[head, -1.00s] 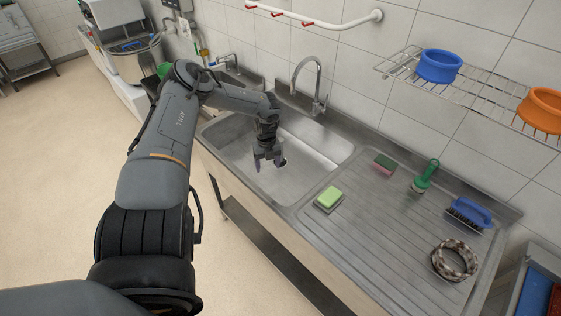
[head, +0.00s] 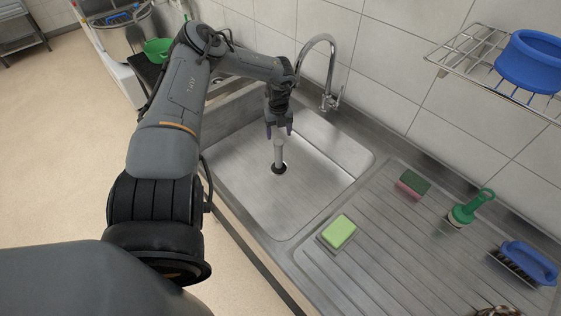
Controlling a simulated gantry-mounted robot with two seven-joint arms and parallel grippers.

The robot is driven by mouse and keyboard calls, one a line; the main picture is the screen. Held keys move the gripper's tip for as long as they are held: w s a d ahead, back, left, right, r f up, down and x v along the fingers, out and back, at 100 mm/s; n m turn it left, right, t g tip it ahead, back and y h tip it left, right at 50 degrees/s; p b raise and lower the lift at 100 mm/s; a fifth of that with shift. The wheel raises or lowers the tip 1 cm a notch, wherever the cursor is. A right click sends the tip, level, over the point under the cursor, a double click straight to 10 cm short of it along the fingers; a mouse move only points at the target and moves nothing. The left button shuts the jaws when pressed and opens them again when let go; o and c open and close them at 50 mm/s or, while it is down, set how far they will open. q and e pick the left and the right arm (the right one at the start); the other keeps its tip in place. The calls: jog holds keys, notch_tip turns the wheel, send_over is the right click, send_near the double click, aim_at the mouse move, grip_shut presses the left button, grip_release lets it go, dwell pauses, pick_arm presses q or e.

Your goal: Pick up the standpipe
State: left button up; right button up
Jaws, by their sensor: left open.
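The standpipe (head: 279,154) is a pale grey upright tube standing in the dark drain hole (head: 279,168) of the steel sink basin (head: 235,170). My left gripper (head: 279,132) points down over the basin, with its fingertips at the top of the standpipe. The fingers are open, one on each side of the pipe's upper end as seen here. Whether they touch it cannot be told. The gripper hides the pipe's top. My right gripper is out of view.
A tall curved faucet (head: 330,70) rises behind the basin, close to my left wrist. A wire shelf (head: 465,50) holds a blue ring-shaped bowl.

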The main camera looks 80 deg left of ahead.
aim_at(279, 141)
pick_arm(q)
notch_tip(279, 141, down, 5)
jog(key=b, duration=0.3)
jog(key=shift+f, duration=0.2)
jog(key=shift+a+f, duration=0.1)
jog(key=shift+f, duration=0.15)
notch_tip(279, 141, down, 3)
jog(key=b, duration=0.2)
jog(key=shift+s+f+b, duration=0.1)
jog(key=shift+f+b, duration=0.1)
jog(key=shift+b, duration=0.15)
jog(key=shift+f+b, duration=0.6)
jog(key=shift+f, duration=0.1)
jog(key=c, duration=0.5)
grip_shut()
jog(key=shift+r, duration=0.1)
